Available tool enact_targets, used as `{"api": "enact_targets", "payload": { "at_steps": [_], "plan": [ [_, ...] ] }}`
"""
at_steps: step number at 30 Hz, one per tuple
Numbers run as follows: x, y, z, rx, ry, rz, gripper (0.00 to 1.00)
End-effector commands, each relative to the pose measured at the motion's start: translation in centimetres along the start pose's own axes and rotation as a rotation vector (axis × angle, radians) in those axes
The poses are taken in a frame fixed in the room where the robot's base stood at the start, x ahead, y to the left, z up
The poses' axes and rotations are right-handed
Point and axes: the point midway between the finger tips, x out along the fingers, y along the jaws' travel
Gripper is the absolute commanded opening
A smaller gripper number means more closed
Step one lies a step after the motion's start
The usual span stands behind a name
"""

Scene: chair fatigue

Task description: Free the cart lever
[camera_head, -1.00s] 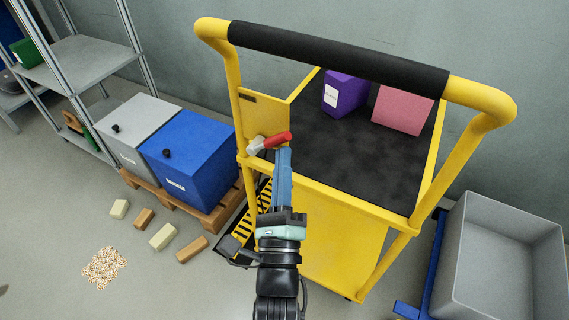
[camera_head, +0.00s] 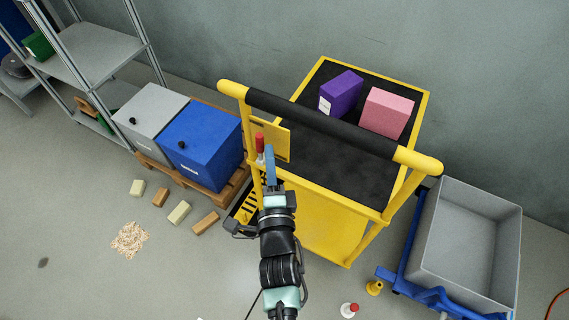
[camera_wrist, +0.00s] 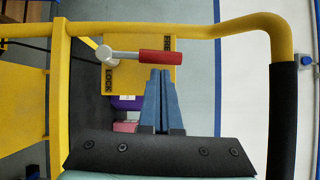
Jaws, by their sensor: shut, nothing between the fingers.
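The cart lever has a red grip (camera_head: 260,142) and a pale pivot, mounted beside a yellow plate (camera_head: 283,146) on the near left side of the yellow cart (camera_head: 333,212). It stands roughly upright in the head view. In the wrist view the red grip (camera_wrist: 160,57) lies across the picture, with the white pivot (camera_wrist: 104,54) to its left. The plate there reads LOCK near the pivot; another word is partly hidden. My gripper (camera_head: 269,150) is shut and empty, its blue fingertips (camera_wrist: 160,74) right beside the red grip. I cannot tell whether they touch.
The cart carries a purple box (camera_head: 341,92) and a pink box (camera_head: 386,112). A grey bin (camera_head: 463,240) on a blue dolly stands right. Blue (camera_head: 203,145) and grey (camera_head: 150,122) boxes sit on a pallet at left. Several small blocks lie on the floor, front left.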

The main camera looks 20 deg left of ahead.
Motion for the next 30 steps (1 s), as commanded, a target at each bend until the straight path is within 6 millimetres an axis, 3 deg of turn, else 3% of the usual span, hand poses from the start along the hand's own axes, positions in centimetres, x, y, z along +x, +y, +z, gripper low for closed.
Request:
{"api": "enact_targets", "payload": {
  "at_steps": [1, 30],
  "plan": [
    [0.11, -0.69, 0.24, -0.023, -0.002, 0.015, 0.00],
    [0.58, -0.57, 0.91, -0.053, -0.001, 0.035, 0.00]
  ]
}}
